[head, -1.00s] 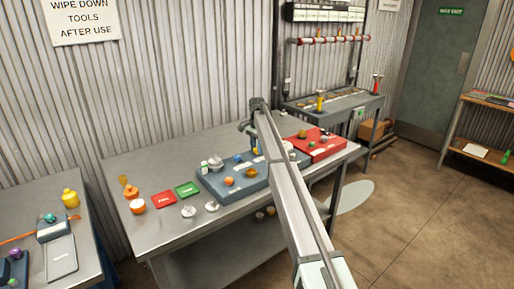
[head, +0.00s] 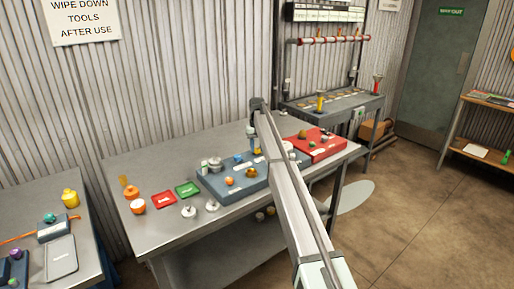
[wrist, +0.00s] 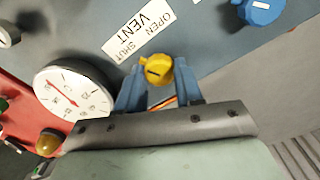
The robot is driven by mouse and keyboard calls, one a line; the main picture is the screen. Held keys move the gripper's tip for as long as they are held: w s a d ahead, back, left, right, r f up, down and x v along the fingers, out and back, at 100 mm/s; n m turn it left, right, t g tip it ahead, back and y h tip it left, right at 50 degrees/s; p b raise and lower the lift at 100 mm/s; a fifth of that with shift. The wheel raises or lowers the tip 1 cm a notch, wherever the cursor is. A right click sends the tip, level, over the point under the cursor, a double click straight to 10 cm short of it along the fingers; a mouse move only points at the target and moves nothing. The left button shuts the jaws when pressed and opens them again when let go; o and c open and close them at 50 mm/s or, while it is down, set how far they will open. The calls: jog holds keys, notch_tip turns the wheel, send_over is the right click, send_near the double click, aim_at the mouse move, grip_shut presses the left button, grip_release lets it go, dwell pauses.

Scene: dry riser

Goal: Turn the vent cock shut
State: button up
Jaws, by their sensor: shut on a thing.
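The vent cock (wrist: 158,68) is a yellow knob with a dark line on its top, on a blue-grey panel.
A white dial gauge with a red needle (wrist: 73,93) lies left of the knob, and a blue knob (wrist: 262,10) at the upper right. A red unit (head: 322,150) stands right of my arm on the grey bench (head: 160,236). Green (head: 187,189) and red (head: 163,200) cards lie left.

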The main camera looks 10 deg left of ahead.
aim_at(257, 149)
jog(key=shift+n, duration=1.7)
jog(key=o, duration=1)
jog(key=shift+o, duration=0.2)
notch_tip(257, 149, up, 14)
jog(key=shift+f, duration=0.1)
